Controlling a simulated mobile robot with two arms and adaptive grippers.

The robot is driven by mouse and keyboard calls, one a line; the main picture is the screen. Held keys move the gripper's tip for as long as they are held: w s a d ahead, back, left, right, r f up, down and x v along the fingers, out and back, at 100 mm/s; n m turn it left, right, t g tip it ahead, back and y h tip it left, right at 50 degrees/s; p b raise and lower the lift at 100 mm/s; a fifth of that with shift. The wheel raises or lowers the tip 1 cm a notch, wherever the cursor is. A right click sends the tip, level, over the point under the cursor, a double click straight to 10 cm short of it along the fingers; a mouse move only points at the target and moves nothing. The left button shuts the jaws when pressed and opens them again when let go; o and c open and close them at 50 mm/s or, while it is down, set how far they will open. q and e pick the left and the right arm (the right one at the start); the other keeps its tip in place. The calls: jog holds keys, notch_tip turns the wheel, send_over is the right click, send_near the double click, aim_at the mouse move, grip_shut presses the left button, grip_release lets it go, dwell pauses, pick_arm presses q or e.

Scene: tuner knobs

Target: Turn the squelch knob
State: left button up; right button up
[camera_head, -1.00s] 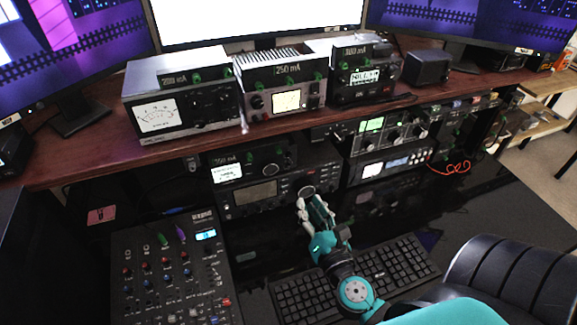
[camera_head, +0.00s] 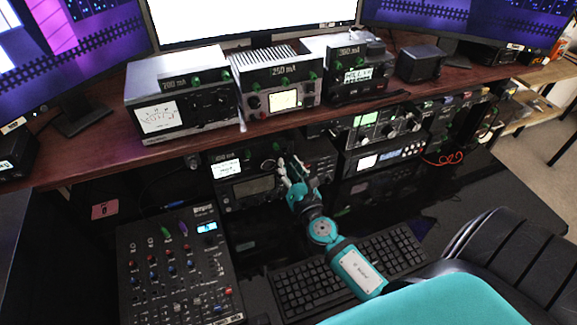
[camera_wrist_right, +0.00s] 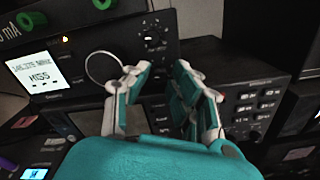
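My right gripper (camera_head: 287,168) is in front of the lower radio units under the shelf. In the right wrist view its two fingers (camera_wrist_right: 165,72) are apart, with nothing between them. Just beyond the fingertips is a black knob (camera_wrist_right: 153,39) with white marks around it, on the upper unit's dark front panel. I cannot read its label, so I cannot tell if it is the squelch knob. The same unit has a white lit screen (camera_wrist_right: 33,71) reading "HISS"; the screen also shows in the head view (camera_head: 227,168). My left gripper is not in view.
A mixer panel (camera_head: 175,265) lies at the lower left and a keyboard (camera_head: 345,270) at the lower middle. More radios, such as the grey one (camera_head: 277,85), stand on the wooden shelf (camera_head: 85,155) above. A black chair (camera_head: 510,250) is at the right.

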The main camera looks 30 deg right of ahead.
grip_shut()
jog(key=shift+f+m+b, duration=0.15)
jog(key=shift+m+b, duration=0.3)
jog(key=shift+m, duration=0.15)
jog(key=m+b, duration=0.1)
jog(key=m, duration=0.3)
grip_release()
